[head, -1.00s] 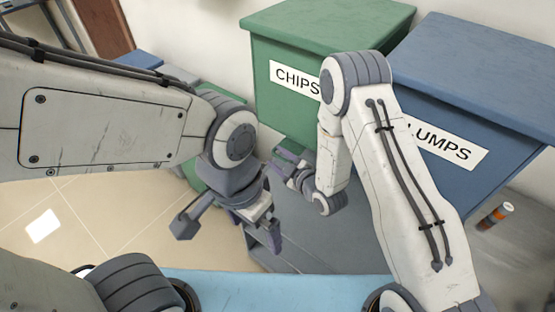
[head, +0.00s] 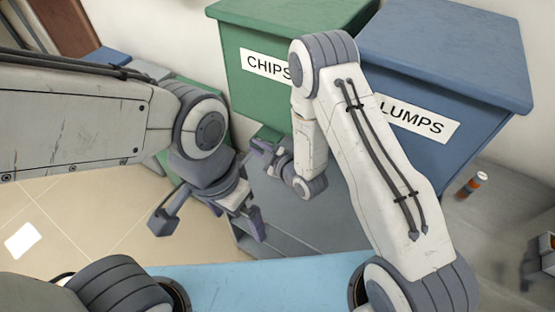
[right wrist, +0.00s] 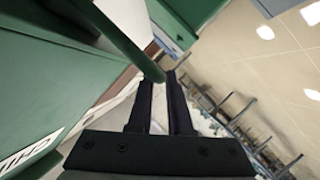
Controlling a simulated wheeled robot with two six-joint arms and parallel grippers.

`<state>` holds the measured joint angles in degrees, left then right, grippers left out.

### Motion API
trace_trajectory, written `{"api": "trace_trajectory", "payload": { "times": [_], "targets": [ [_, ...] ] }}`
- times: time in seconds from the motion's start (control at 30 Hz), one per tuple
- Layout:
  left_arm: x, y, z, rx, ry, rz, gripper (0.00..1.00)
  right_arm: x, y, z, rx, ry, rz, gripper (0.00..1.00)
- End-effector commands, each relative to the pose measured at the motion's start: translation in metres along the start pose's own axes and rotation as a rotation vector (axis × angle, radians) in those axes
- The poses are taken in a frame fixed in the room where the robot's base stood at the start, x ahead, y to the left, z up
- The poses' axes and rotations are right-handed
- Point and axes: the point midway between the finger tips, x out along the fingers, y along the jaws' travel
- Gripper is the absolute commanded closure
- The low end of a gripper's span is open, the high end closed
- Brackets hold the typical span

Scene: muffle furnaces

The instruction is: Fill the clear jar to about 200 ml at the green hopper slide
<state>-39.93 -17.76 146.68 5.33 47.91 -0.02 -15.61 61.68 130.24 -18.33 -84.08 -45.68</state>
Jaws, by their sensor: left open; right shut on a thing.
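The green hopper (head: 245,95), labelled CHIPS, stands at the back; its front also shows in the right wrist view (right wrist: 60,85). A green bar (right wrist: 125,40), apparently its slide, runs down to my right fingertips in the right wrist view. My right gripper (head: 265,152) is at the hopper's lower front, and in the right wrist view (right wrist: 159,82) its fingers are shut at the bar's end. My left gripper (head: 208,222) is open and empty, lower and to the left, fingers pointing down. I cannot make out the clear jar in either view.
A blue hopper (head: 450,70), labelled LUMPS, stands right of the green one, partly behind my right arm. An orange-and-white container (head: 473,184) is at the right. A light blue surface (head: 260,285) lies in front. Tiled floor (head: 80,210) is open at the left.

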Motion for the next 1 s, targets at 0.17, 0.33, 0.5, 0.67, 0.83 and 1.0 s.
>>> {"api": "trace_trajectory", "payload": {
  "times": [0.17,0.33,0.5,0.67,0.83,1.0],
  "targets": [
    [0.002,0.0,0.0,0.0,0.0,0.0,0.0,-0.002,-0.006,-0.004,0.002,0.002,0.0,1.0],
    [0.004,0.0,0.0,0.0,0.0,0.0,0.0,-0.004,-0.011,-0.008,0.002,0.002,-0.001,1.0],
    [0.006,0.0,0.0,0.0,0.0,0.0,0.0,-0.006,-0.017,-0.012,0.002,0.002,0.0,1.0],
    [0.007,-0.001,0.0,0.0,0.0,0.0,0.0,-0.008,-0.021,-0.015,0.002,0.003,0.0,1.0],
    [0.007,-0.001,0.0,0.0,0.0,0.0,0.0,-0.009,-0.021,-0.016,0.002,0.002,0.001,1.0],
    [0.007,-0.001,0.0,0.0,0.0,0.0,0.0,-0.009,-0.021,-0.016,0.002,0.002,0.002,1.0]
  ]
}}
